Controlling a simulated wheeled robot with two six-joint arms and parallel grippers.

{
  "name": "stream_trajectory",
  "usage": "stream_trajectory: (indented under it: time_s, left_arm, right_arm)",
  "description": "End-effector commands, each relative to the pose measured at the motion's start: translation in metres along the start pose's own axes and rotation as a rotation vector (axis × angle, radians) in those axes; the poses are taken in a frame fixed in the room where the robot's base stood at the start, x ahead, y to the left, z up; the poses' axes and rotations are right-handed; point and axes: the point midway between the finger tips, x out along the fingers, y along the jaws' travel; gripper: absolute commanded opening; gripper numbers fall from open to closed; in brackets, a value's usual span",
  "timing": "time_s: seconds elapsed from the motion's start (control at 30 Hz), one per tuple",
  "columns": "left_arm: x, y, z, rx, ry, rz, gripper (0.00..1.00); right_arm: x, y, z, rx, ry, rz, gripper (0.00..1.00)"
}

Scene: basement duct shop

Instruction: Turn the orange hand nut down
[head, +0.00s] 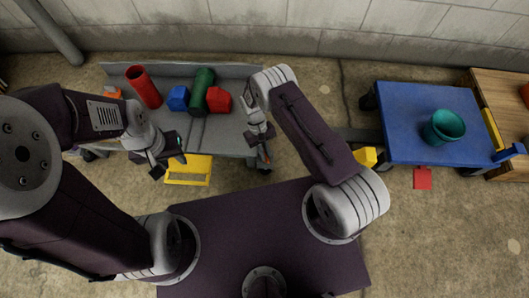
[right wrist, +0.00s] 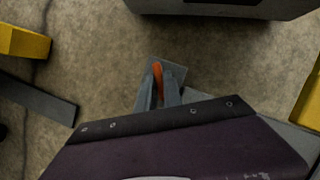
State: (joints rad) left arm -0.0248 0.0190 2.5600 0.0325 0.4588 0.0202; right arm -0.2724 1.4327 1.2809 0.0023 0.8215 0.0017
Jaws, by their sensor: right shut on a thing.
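My right gripper (head: 264,153) points down just off the right end of the grey bench. In the right wrist view, my right gripper (right wrist: 158,90) is shut on a narrow orange piece (right wrist: 158,70), which looks like the orange hand nut. The fingers hide most of it. A small grey plate (right wrist: 178,74) shows right behind it. The nut's thread and how far down it sits cannot be seen. My left gripper (head: 167,158) hangs over the front edge of the bench. Its fingers look apart, with nothing visible between them.
The grey bench (head: 225,143) carries a red cylinder (head: 143,87), a blue block (head: 178,98), a green cylinder (head: 202,92) and a red block (head: 218,99). A blue table (head: 410,105) with a teal bowl (head: 444,127) stands right.

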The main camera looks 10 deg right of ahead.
Motion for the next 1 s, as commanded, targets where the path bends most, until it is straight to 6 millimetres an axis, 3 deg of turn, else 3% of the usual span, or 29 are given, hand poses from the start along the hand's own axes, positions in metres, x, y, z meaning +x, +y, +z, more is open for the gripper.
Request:
stream_trajectory:
  time_s: [0.5,1.0]
  left_arm:
    - [-0.015,0.0,-0.002,0.0,0.0,0.0,0.36]
    - [-0.019,0.0,-0.002,0.0,0.0,0.0,0.36]
  right_arm:
    - [-0.001,0.003,0.0,0.384,0.004,-0.16,0.0]
    - [0.0,0.003,0.0,0.52,0.005,-0.215,0.0]
